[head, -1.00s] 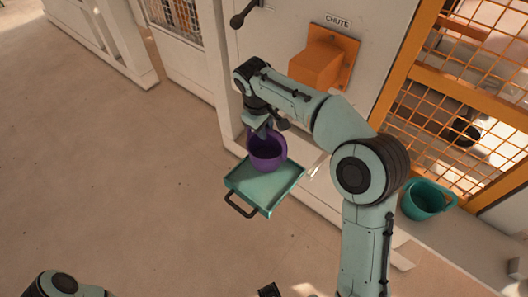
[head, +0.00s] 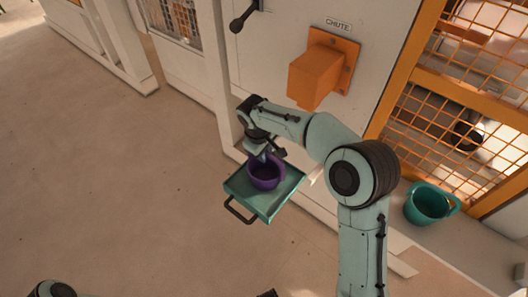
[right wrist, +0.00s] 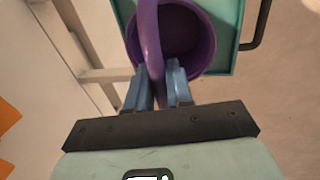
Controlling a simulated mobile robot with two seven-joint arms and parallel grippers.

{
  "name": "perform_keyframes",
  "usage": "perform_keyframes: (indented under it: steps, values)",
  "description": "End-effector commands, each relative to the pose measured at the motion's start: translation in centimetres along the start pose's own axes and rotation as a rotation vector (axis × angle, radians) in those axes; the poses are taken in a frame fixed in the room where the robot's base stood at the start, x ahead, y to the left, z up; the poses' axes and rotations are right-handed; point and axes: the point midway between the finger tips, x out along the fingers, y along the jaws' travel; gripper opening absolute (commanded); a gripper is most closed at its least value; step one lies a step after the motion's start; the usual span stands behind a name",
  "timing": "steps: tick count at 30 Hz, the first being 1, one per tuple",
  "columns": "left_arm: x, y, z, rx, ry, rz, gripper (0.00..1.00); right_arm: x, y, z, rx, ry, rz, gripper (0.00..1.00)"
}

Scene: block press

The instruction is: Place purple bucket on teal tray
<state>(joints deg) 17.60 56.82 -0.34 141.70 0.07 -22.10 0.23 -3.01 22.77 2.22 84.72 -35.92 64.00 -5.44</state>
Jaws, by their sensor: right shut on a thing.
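The purple bucket (head: 265,176) is over the far part of the teal tray (head: 262,205), upright as far as I can see. I cannot tell whether its base touches the tray. My right gripper (head: 262,158) is above the bucket. In the right wrist view my right gripper (right wrist: 159,88) is shut on the handle of the purple bucket (right wrist: 180,40), with one blue finger on each side. The teal tray (right wrist: 222,62) shows behind the bucket there. My left gripper is out of view.
An orange chute (head: 318,75) sticks out of the pale wall above the tray. A teal bucket (head: 430,203) stands on the right by the orange mesh frame (head: 440,80). The tray's dark handle (head: 240,211) points toward open floor on the left.

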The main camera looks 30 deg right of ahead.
Motion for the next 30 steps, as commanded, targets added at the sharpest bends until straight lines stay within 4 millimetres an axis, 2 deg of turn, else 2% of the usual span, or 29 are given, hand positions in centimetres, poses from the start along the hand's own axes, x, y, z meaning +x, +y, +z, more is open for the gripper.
perform_keyframes:
  steps: [2, 3, 4, 5, 13, 17, 20, 30]
  values:
    - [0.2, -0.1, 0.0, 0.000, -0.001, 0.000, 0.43, 0.3, -0.1, 0.0, 0.000, -0.001, 0.000, 0.00]
    - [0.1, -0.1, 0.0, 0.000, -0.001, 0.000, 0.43, 0.3, -0.1, 0.0, 0.000, -0.001, 0.000, 0.34]
    - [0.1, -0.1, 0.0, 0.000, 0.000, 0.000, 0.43, 0.2, -0.1, 0.0, 0.000, -0.001, 0.000, 0.44]
    - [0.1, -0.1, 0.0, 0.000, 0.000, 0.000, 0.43, 0.2, -0.1, 0.0, 0.000, -0.001, 0.000, 0.46]
    - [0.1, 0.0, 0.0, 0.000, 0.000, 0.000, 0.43, 0.2, -0.1, 0.0, 0.000, 0.000, 0.000, 0.46]
    - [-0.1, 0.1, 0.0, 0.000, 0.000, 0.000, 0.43, -0.8, 0.0, -0.1, 0.000, 0.003, 0.000, 0.46]
    - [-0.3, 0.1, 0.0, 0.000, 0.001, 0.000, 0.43, -2.4, 0.0, -0.1, -0.001, 0.004, 0.000, 0.46]
    - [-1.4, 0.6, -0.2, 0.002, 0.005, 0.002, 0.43, -9.6, 0.0, -0.1, -0.001, 0.004, 0.000, 0.46]
